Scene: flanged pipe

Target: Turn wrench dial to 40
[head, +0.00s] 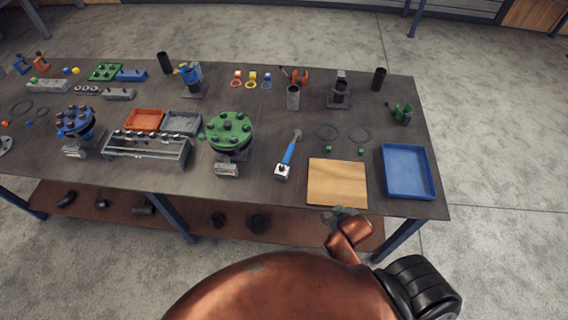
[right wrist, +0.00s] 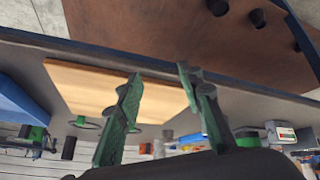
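The wrench (head: 289,154) lies on the table between the green flange and the wooden board. It has a blue handle, a grey head at the far end and a pale block with a dark knob (head: 283,170) at the near end. The dial reading is too small to make out. My right gripper (head: 342,214) is at the table's front edge, near the wooden board and right of the wrench. In the right wrist view its two green fingers (right wrist: 158,76) are apart with nothing held between them. My left gripper is out of view.
The wooden board (head: 337,182) and a blue tray (head: 408,171) lie on the right. The green bolted flange (head: 229,131) stands left of the wrench, with a grey rack (head: 148,150) beyond it. Pipe pieces rest on the lower shelf (head: 180,222).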

